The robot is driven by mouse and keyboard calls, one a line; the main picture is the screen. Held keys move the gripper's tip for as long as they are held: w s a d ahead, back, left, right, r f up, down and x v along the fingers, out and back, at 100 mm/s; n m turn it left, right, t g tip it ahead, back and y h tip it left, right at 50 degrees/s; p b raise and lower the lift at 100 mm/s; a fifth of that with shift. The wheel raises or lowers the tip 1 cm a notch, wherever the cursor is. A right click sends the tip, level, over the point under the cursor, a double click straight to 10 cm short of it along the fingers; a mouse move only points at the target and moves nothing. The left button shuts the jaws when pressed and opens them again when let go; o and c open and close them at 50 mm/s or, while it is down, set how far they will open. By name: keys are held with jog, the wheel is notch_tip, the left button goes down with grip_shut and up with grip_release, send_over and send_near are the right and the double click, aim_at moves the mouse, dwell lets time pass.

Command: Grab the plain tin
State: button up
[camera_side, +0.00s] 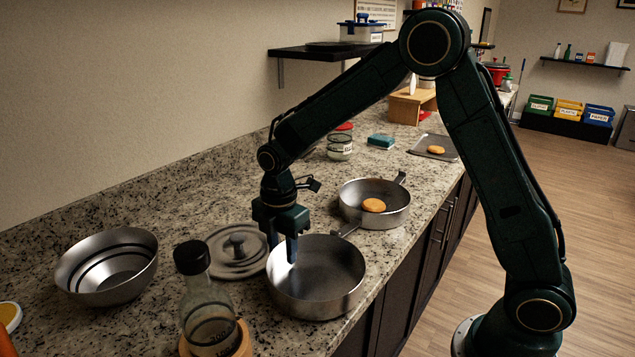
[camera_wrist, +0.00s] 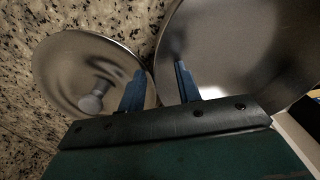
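No can-shaped tin shows. The plain tin may be the empty round steel pan (camera_side: 316,299) at the front middle of the counter, which has a short handle at its far side. It also shows at the right of the wrist view (camera_wrist: 240,50). My gripper (camera_side: 282,250) points down at the pan's left rim. Its fingers (camera_wrist: 160,70) are apart with nothing held. In the wrist view the pan's rim runs between them, one finger over the pan and the other over the lid side. I cannot tell whether they touch the rim.
A grey lid (camera_side: 236,262) lies left of the pan. A capped bottle (camera_side: 207,305) and a banded steel bowl (camera_side: 108,268) stand nearer the camera. A second pan (camera_side: 378,217) holding an orange-brown round thing (camera_side: 373,205) stands behind. The counter's edge is close on the right.

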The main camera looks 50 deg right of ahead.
grip_shut()
jog(key=shift+r, duration=0.1)
dwell(0.3)
notch_tip(320, 180, up, 20)
dwell(0.8)
dwell(0.4)
